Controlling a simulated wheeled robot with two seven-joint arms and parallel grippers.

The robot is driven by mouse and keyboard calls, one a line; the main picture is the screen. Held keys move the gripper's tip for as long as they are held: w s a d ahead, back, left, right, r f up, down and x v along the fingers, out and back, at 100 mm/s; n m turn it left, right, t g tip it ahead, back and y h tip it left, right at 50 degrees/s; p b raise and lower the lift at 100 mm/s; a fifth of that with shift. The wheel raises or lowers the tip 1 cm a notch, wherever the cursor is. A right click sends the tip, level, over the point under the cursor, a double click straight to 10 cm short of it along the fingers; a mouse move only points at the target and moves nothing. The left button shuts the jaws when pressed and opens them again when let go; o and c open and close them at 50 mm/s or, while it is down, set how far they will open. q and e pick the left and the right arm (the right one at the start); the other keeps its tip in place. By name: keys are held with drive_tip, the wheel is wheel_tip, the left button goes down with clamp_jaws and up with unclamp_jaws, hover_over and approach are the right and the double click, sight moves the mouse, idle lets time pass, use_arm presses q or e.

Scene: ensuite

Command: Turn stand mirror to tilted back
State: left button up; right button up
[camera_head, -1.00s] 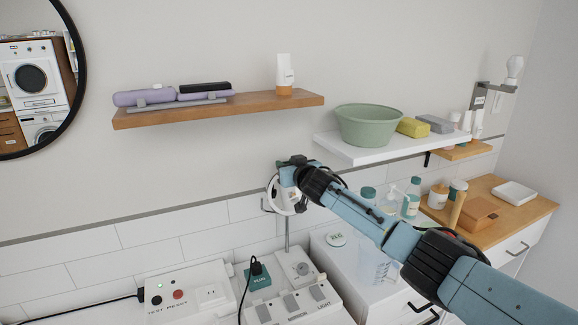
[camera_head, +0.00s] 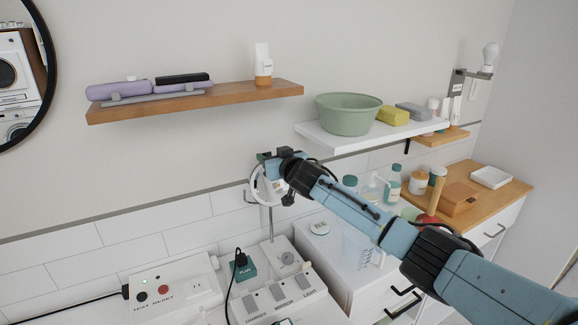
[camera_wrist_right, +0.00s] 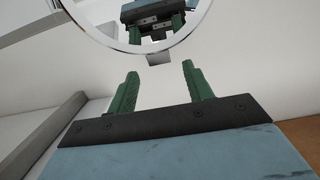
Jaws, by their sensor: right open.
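The stand mirror (camera_head: 254,190) is a small round mirror with a pale rim on a thin upright post, behind the switch panel in the head view. My right gripper (camera_head: 268,160) is at its upper part and hides some of the disc. In the right wrist view the mirror's rim (camera_wrist_right: 88,33) curves across the top, and its glass reflects my gripper. There the right gripper (camera_wrist_right: 160,67) is open, with two green fingers apart and nothing between them. The fingertips are just below the rim; whether they touch it I cannot tell. My left gripper is not in view.
A wooden shelf (camera_head: 200,101) hangs above the mirror. A white shelf (camera_head: 318,137) with a green bowl (camera_head: 348,115) is to the right. Below are a switch panel (camera_head: 281,300), a test-reset box (camera_head: 185,290) and a black cable (camera_head: 228,297). Bottles (camera_head: 392,184) stand behind my arm.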

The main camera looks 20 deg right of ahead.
drive_tip(key=s+r, duration=0.1)
drive_tip(key=s, duration=0.9)
drive_tip(key=shift+s+d+r+b, duration=0.2)
drive_tip(key=shift+s+d+b, duration=0.05)
drive_tip(key=shift+d+b, duration=0.1)
drive_tip(key=shift+c, duration=0.4)
